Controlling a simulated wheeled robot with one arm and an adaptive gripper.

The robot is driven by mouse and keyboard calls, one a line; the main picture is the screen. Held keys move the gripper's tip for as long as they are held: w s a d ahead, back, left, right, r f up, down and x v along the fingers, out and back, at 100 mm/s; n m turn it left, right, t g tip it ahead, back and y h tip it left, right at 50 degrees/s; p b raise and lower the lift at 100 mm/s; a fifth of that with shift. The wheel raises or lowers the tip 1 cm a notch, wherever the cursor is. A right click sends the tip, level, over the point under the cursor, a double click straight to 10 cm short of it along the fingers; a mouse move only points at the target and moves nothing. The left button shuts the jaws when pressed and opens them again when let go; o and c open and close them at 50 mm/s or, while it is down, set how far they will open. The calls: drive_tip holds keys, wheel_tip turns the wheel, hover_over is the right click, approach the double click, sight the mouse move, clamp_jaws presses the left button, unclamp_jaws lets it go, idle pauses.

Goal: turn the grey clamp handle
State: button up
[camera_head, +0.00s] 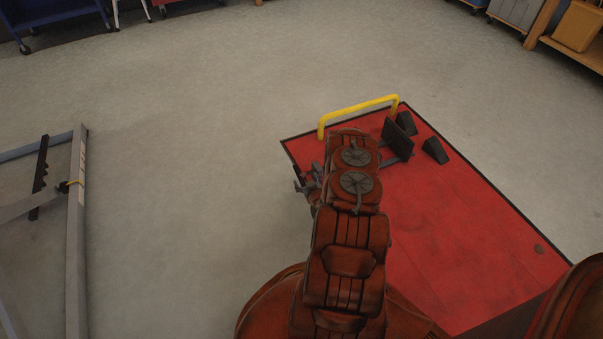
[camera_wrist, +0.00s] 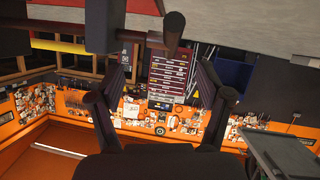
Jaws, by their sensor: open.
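In the wrist view, my gripper (camera_wrist: 166,72) is open, with its two dark fingers spread left and right and nothing held between them.
A yellow bar (camera_head: 357,112) stands at the platform's far end, near a black upright plate (camera_head: 397,138) and black wedges (camera_head: 435,150). A grey metal frame (camera_head: 77,230) lies at the left. The floor between is clear. Shelving (camera_head: 573,55) stands at the upper right.

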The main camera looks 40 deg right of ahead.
sight(302, 174)
drive_tip(key=shift+b+x, duration=1.25)
drive_tip(key=shift+x, duration=2.65)
drive_tip(key=shift+c, duration=0.4)
drive_tip(key=c, duration=1.1)
drive_tip(key=shift+r+p, duration=0.1)
drive_tip(key=shift+p, duration=0.2)
drive_tip(key=shift+w+g+y+p, duration=0.1)
drive_tip(key=shift+g+y+p, duration=0.2)
drive_tip(key=shift+g+p, duration=0.3)
drive_tip(key=shift+w+g+y+p, duration=0.1)
drive_tip(key=shift+g+y+p, duration=0.3)
drive_tip(key=shift+g+p, duration=0.45)
drive_tip(key=shift+f+g, duration=0.25)
drive_tip(key=shift+g, duration=0.2)
drive_tip(key=shift+f, duration=0.1)
drive_tip(key=o, duration=1.2)
